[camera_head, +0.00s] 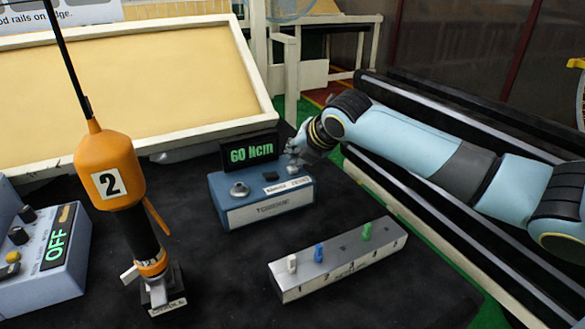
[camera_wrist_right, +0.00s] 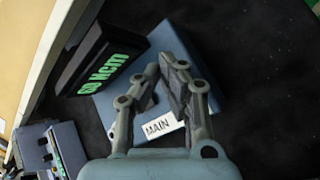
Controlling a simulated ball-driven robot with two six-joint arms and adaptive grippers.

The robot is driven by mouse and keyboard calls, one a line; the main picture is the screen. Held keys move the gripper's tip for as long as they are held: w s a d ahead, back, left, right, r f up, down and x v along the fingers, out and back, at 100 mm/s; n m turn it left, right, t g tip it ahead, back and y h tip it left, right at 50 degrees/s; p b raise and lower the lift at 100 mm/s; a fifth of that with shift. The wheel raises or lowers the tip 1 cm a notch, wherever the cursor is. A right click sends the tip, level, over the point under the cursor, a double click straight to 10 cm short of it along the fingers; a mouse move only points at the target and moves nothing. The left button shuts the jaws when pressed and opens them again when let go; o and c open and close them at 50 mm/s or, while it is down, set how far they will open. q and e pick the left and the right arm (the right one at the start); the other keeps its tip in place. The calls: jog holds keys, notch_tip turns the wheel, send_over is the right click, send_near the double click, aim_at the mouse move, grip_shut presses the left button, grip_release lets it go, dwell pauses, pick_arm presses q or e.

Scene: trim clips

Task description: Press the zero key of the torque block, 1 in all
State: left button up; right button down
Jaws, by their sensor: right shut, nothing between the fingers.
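The torque block (camera_head: 265,205) is a blue box on the dark bench mat, and its display (camera_head: 249,152) reads 60 Ncm in green. Its top carries a round silver fitting (camera_head: 239,190), a small dark square piece (camera_head: 270,177) and a white label; I cannot make out a marking that says zero. My right gripper (camera_head: 296,157) is shut and empty above the block's far right end. In the right wrist view the block (camera_wrist_right: 207,78) lies beneath the fingers (camera_wrist_right: 163,72), which hide part of its top; contact cannot be told. My left gripper is not in view.
An orange driver (camera_head: 107,170) marked 2 hangs on a cable at left, its tip at a small dark stand. A control box (camera_head: 50,260) reads OFF. A grey rack (camera_head: 335,262) with white, blue and green clips stands in front. A tilted cream board (camera_head: 120,75) is behind.

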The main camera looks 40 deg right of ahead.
aim_at(296, 167)
jog(key=shift+f+b, duration=0.3)
jog(key=shift+f, duration=0.15)
dwell(0.5)
jog(key=shift+r, duration=0.1)
jog(key=shift+r+p, duration=0.8)
jog(key=shift+p, duration=0.1)
notch_tip(296, 167, up, 5)
jog(key=p, duration=0.5)
jog(key=shift+r, duration=0.1)
dwell(0.7)
